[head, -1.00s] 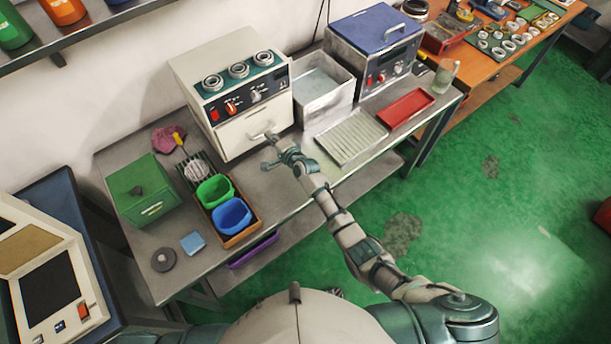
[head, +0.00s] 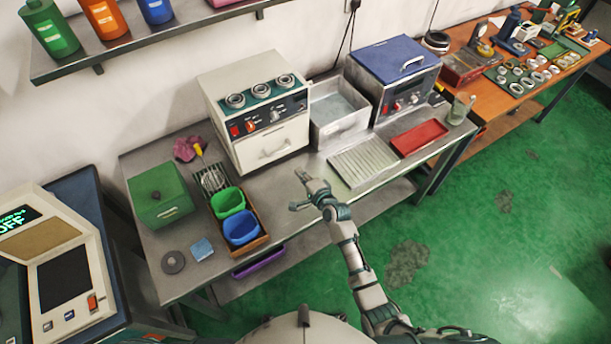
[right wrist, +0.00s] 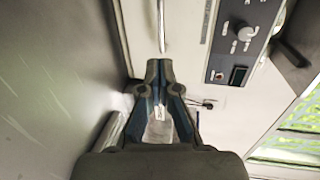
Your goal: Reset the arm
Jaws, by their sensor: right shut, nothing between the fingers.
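My right gripper (head: 304,183) is shut and empty. It hangs over the front strip of the metal bench, in front of the white box-shaped heater (head: 272,140). The heater's door is closed, and its handle (head: 275,155) stands apart from my fingers in the head view. In the right wrist view my shut fingertips (right wrist: 158,66) point toward the handle (right wrist: 161,25), with the panel knob to the right. My left gripper is not in view.
The bench (head: 190,275) holds a green box (head: 158,195), blue and green bins (head: 240,228), a grey tub (head: 338,112), a ribbed tray (head: 362,163), a red tray (head: 419,138) and a blue-lidded machine (head: 394,70). A screen console (head: 65,280) stands at left. Green floor is free at right.

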